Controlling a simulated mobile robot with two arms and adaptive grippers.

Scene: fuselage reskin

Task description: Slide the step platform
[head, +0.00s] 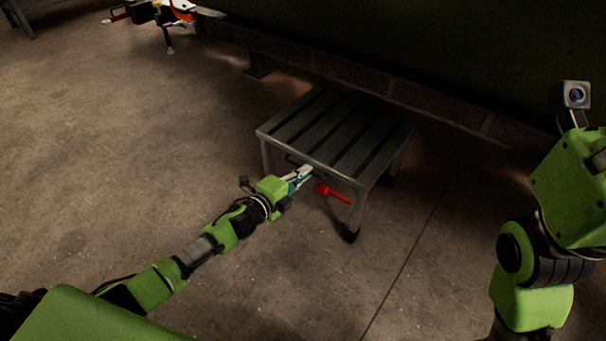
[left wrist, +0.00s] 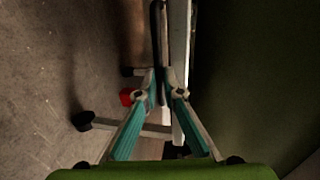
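The step platform (head: 338,134) is a low grey metal stand with a slatted top and legs, standing on the floor against the dark structure. A dark handle (left wrist: 159,28) runs along its near edge. My left gripper (head: 306,171) reaches this edge from the lower left. In the left wrist view its teal fingers (left wrist: 161,80) come close together with the thin dark handle between their tips. A red lever (head: 333,194) sticks out below the top, near the front leg. My right arm shows at the right; its gripper is out of the picture.
The concrete floor (head: 130,130) is clear to the left and in front of the platform. A long dark beam (head: 440,115) runs behind and above the platform's far side. Equipment with orange and white parts (head: 178,10) stands at the top left.

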